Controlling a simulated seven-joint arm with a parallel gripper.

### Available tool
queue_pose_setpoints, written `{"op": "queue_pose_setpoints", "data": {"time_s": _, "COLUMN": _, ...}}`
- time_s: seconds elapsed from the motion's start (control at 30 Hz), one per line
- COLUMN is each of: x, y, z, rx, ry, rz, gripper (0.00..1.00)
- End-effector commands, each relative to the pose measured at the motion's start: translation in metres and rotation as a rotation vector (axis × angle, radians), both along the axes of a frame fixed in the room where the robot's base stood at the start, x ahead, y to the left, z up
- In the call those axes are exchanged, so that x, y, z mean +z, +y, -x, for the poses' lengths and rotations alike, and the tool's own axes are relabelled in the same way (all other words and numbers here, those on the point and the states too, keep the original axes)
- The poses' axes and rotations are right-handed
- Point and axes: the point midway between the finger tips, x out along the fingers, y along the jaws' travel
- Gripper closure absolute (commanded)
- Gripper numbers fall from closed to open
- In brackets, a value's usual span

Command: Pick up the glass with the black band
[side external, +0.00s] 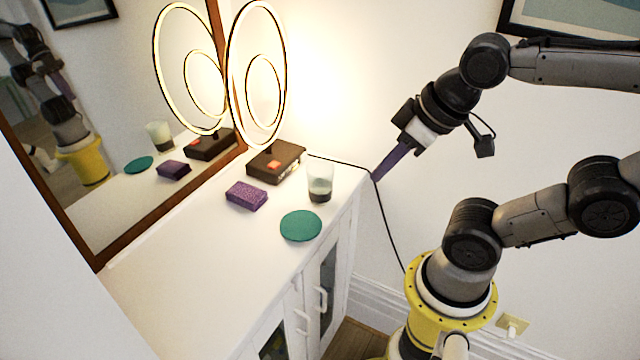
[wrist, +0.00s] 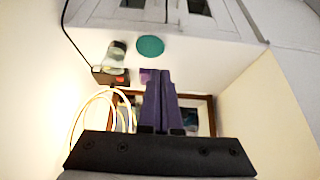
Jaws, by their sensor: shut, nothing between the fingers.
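The glass with the black band (side external: 320,184) stands upright near the right end of the white cabinet top, with its dark band around the lower part. It also shows small in the wrist view as a glass (wrist: 116,52) beside the green disc. My gripper (side external: 377,176) is in the air to the right of the glass, past the cabinet's end, pointing down and to the left. Its long purple fingers (wrist: 160,75) are together with nothing between them. The gripper is apart from the glass.
A green disc (side external: 301,226), a purple box (side external: 246,196) and a dark brown box (side external: 275,161) lie near the glass. A ring lamp (side external: 284,100) stands behind, before a framed mirror (side external: 120,190). A black cord (side external: 388,225) hangs past the cabinet's end. The cabinet's near top (side external: 190,290) is clear.

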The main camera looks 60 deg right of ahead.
Motion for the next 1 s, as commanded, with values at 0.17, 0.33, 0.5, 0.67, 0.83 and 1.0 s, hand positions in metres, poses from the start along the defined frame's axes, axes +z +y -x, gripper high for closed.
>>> {"op": "queue_pose_setpoints", "data": {"time_s": 0.17, "x": 0.000, "y": 0.000, "z": 0.000, "rx": 0.000, "ry": 0.000, "rz": 0.000, "gripper": 0.86}}
{"op": "queue_pose_setpoints", "data": {"time_s": 0.33, "x": 0.000, "y": 0.000, "z": 0.000, "rx": 0.000, "ry": 0.000, "rz": 0.000, "gripper": 0.55}}
{"op": "queue_pose_setpoints", "data": {"time_s": 0.5, "x": 0.000, "y": 0.000, "z": 0.000, "rx": 0.000, "ry": 0.000, "rz": 0.000, "gripper": 0.24}}
{"op": "queue_pose_setpoints", "data": {"time_s": 0.67, "x": 0.000, "y": 0.000, "z": 0.000, "rx": 0.000, "ry": 0.000, "rz": 0.000, "gripper": 0.00}}
{"op": "queue_pose_setpoints", "data": {"time_s": 0.83, "x": 0.000, "y": 0.000, "z": 0.000, "rx": 0.000, "ry": 0.000, "rz": 0.000, "gripper": 0.00}}
{"op": "queue_pose_setpoints", "data": {"time_s": 1.0, "x": 0.020, "y": -0.001, "z": -0.027, "rx": -0.013, "ry": -0.088, "rz": -0.003, "gripper": 0.00}}
